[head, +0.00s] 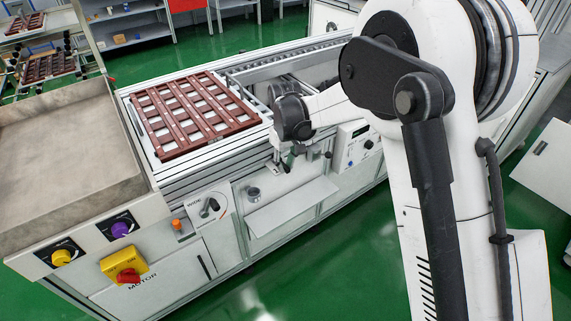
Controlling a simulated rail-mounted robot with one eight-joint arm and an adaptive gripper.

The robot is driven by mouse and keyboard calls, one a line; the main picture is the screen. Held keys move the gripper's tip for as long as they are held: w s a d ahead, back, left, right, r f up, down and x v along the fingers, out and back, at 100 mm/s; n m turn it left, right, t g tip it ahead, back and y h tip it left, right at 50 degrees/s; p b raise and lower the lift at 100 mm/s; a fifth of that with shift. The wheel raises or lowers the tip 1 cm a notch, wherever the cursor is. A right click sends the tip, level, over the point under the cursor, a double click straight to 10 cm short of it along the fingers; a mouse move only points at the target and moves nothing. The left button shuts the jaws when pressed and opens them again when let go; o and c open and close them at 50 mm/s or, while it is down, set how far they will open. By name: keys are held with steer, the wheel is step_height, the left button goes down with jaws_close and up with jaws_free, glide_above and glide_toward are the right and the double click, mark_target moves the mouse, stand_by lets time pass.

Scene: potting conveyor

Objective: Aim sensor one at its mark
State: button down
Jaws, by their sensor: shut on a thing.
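My gripper (284,162) is at the front edge of the conveyor bench, right of the reddish-brown slatted tray. It points down at the bench's front face, above a small white shelf. Its fingers look close together around something small, which they mostly hide. I cannot make out sensor one clearly, and the held thing is too small to name for sure. I cannot pick out its mark. A small grey round part (253,192) stands on the front face, left of and below my gripper, apart from it.
The slatted tray (190,112) lies on the conveyor. A dial plate marked WIDE (208,207), an orange button (177,225) and a white control box (357,144) line the front. The white shelf (292,206) juts out below. A red motor switch (128,276) is lower left.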

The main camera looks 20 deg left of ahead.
mark_target(285, 166)
steer(key=c, duration=1.7)
jaws_free()
steer(key=shift+r, duration=0.1)
step_height(285, 166, up, 12)
steer(key=shift+f, duration=0.1)
steer(key=s+d+r+m+t+p, duration=0.1)
steer(key=s+d+r+m, duration=0.15)
steer(key=d+r, duration=0.4)
steer(key=s+d+r+m+t+y+p, duration=0.1)
steer(key=s+d+r, duration=0.25)
steer(key=d, duration=0.55)
steer(key=s+d+r+m+t+p, duration=0.1)
steer(key=s+d+r+m, duration=0.1)
steer(key=d+r, duration=0.5)
steer(key=s+d+m+t+p, duration=0.1)
steer(key=s+d, duration=0.5)
steer(key=s+d+f+m+t+p, duration=0.1)
steer(key=s+d+m, duration=0.1)
steer(key=s+d, duration=0.4)
steer(key=s+d+m+t+h+p, duration=0.1)
steer(key=s+d+m+t, duration=0.1)
steer(key=s+d, duration=0.4)
steer(key=shift+s+d+f, duration=0.1)
steer(key=shift+d+f, duration=0.1)
steer(key=shift+f, duration=0.15)
